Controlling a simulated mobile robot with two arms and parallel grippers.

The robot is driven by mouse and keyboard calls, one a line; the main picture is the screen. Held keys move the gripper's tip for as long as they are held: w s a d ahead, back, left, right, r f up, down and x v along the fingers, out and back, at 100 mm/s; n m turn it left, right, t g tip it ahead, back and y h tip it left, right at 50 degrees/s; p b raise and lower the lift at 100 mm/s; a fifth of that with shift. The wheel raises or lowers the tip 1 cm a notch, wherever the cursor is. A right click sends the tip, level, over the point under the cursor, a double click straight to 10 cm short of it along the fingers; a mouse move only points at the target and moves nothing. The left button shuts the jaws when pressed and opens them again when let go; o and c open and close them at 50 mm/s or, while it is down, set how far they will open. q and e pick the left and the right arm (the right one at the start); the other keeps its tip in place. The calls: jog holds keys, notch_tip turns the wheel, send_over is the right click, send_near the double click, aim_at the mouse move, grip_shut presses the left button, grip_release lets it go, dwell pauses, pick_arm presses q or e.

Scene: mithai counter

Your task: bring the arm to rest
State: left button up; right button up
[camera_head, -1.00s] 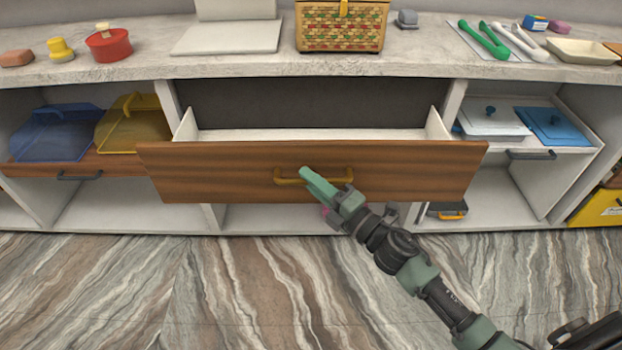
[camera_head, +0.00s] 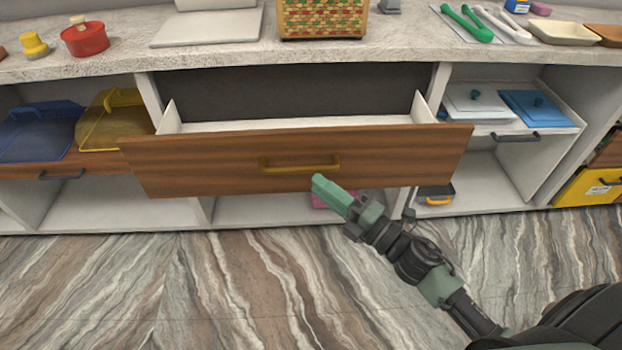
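My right arm reaches in from the lower right. Its green-tipped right gripper (camera_head: 320,183) is just below and in front of the yellow handle (camera_head: 300,163) of the wooden drawer (camera_head: 200,166), apart from the handle. The fingers overlap in this view, so I cannot tell whether they are open or shut; nothing shows between them. The drawer stands pulled out, and its visible inside is white and bare. My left gripper is not in view.
The countertop (camera_head: 400,50) above holds a woven box (camera_head: 322,20), a red pot (camera_head: 84,38) and tongs (camera_head: 468,24). A pink item (camera_head: 333,201) is in the lower shelf behind my gripper. The marbled floor (camera_head: 200,280) in front is clear.

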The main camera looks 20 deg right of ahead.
jog(key=shift+s+d, duration=0.1)
jog(key=shift+s, duration=0.1)
dwell(0.3)
